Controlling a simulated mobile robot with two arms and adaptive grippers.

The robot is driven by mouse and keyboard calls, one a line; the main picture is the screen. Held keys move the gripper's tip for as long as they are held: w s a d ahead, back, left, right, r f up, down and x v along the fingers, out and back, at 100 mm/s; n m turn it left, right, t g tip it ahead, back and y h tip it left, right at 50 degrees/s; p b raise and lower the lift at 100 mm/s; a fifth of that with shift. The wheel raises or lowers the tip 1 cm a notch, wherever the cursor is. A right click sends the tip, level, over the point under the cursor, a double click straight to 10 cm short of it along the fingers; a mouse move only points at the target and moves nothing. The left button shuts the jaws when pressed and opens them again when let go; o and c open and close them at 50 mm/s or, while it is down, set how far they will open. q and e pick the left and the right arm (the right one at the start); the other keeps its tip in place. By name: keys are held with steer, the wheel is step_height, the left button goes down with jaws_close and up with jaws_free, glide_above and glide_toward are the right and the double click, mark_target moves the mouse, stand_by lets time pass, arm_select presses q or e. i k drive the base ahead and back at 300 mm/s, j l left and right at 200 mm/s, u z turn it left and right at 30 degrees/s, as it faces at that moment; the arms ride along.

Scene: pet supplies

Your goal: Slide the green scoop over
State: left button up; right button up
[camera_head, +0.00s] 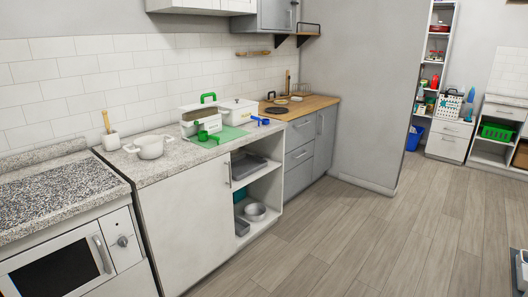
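A green scoop (203,134) is on the speckled counter, in front of a white container (187,126), at the left side of a light green mat (232,135). It is small here, and I cannot tell exactly how it rests. A blue scoop (263,121) is to its right, near the mat's right end. Neither of my grippers shows in this view.
A white lidded box (238,110) stands behind the mat, and a green handle (208,97) rises above the containers. An open shelf (268,187) is below.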

mark_target(203, 135)
steer(key=i+l+u, duration=0.35)
steer(key=i, duration=0.15)
steer(key=i+l+u, duration=0.4)
steer(key=i+z, duration=0.1)
steer(key=z, duration=0.4)
